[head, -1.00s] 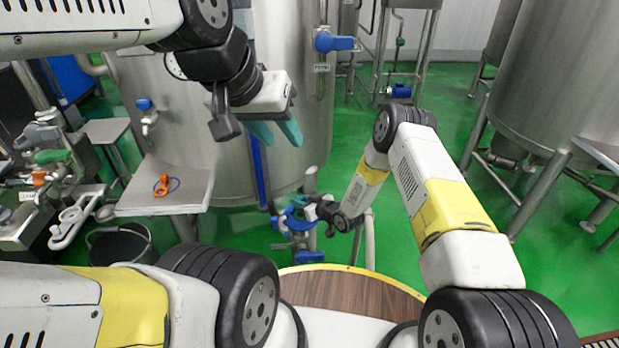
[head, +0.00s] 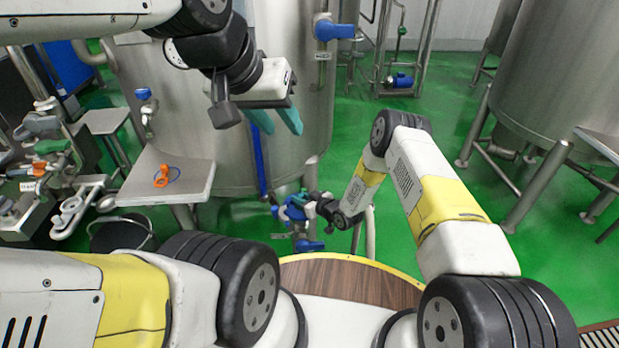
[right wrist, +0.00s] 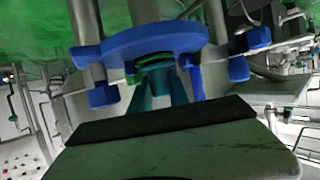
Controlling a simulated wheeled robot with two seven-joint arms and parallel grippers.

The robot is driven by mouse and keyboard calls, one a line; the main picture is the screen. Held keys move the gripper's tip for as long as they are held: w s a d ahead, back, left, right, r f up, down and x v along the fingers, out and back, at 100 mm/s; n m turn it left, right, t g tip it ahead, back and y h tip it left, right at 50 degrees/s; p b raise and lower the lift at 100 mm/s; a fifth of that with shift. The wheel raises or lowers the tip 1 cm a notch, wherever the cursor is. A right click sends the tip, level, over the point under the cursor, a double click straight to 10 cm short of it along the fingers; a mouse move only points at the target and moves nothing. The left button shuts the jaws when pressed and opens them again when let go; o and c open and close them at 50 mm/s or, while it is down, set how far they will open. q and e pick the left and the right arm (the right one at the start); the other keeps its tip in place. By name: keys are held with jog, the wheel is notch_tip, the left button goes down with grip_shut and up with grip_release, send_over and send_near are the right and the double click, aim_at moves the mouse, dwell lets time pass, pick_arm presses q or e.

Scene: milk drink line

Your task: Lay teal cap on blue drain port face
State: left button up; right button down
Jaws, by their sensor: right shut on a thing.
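The blue drain port face (right wrist: 150,42) is a flat blue disc with blue lugs in the right wrist view. In the head view, the blue drain port (head: 292,212) sits low in front of the steel tank. My right gripper (right wrist: 160,88) is at the disc, its teal fingers shut on the teal cap (right wrist: 154,62). Only a thin green-teal edge of the cap shows, close against the disc; I cannot tell whether it touches. In the head view, arm parts and blue fittings hide the cap. My left gripper (head: 275,121) is open and empty, high before the tank.
A small steel shelf (head: 135,190) with an orange item (head: 162,176) stands left of the port. A black bucket (head: 122,233) is below it. A blue-handled valve (head: 332,30) is on the tank. Green floor is open to the right.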

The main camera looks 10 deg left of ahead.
jog(key=shift+s+d+f, duration=0.1)
jog(key=shift+f, duration=0.3)
